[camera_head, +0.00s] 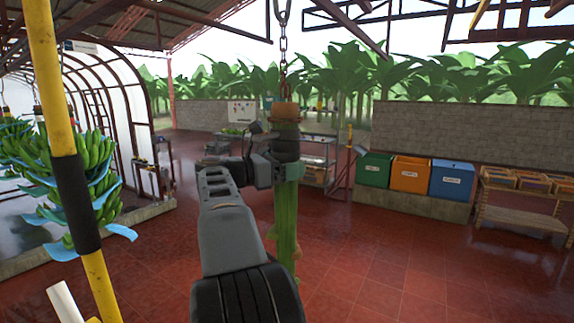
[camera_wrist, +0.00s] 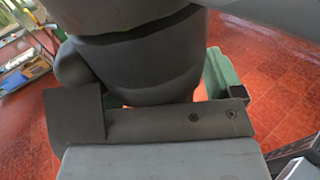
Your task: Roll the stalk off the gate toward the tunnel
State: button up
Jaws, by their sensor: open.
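The green stalk (camera_head: 287,225) hangs upright in the middle of the head view, below a chain (camera_head: 283,50). A brown cut end (camera_head: 286,111) shows at its top. My gripper (camera_head: 286,155) is open at the stalk's upper part. Its dark parts overlap the stalk, and I cannot tell whether they touch it. The wrist view is mostly filled by dark and grey parts of my own arm, so the fingertips are unclear there. The arched tunnel (camera_head: 108,95) with pale covering stands at the left. I cannot make out the gate.
A yellow and black post (camera_head: 72,190) stands close at the left, beside a hanging banana bunch (camera_head: 85,165). Green, orange (camera_head: 410,174) and blue bins line the low wall at the right, near a shelf with crates (camera_head: 515,182). A metal rack (camera_head: 318,160) stands behind the stalk. Red floor is open.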

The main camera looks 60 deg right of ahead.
jog(key=shift+c, duration=0.4)
jog(key=c, duration=1.2)
jog(key=shift+w, duration=0.1)
